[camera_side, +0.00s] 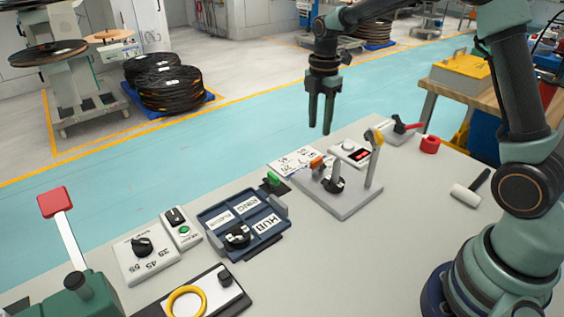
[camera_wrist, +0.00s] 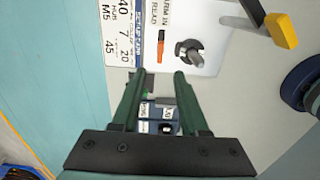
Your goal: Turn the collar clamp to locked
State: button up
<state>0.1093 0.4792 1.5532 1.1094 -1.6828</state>
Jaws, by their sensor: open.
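My gripper (camera_side: 320,124) hangs open and empty, fingers down, above the far edge of the bench. In the wrist view my gripper (camera_wrist: 159,78) shows both fingers apart with nothing between them. No part is clearly labelled as the collar clamp. A grey plate (camera_side: 345,207) carries a black knob (camera_side: 333,185) with upright grey pieces, an orange piece (camera_side: 317,163) and a tall lever with a yellow tip (camera_side: 375,138). The wrist view shows the black knob (camera_wrist: 189,52) ahead of the fingers and the yellow tip (camera_wrist: 281,30) at the upper right. I cannot read a locked mark.
A blue tray (camera_side: 262,243) marked RING and HUB stands left of the plate. Further left are a dial panel (camera_side: 150,262) and a red-handled lever (camera_side: 53,203). A red-handled device (camera_side: 408,127), red cup (camera_side: 430,144) and hammer (camera_side: 470,190) lie right. The front right bench is mostly clear.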

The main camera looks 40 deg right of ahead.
aim_at(317, 160)
notch_tip(317, 160, down, 10)
jog(key=shift+f, duration=0.2)
jog(key=shift+c, duration=0.3)
grip_shut()
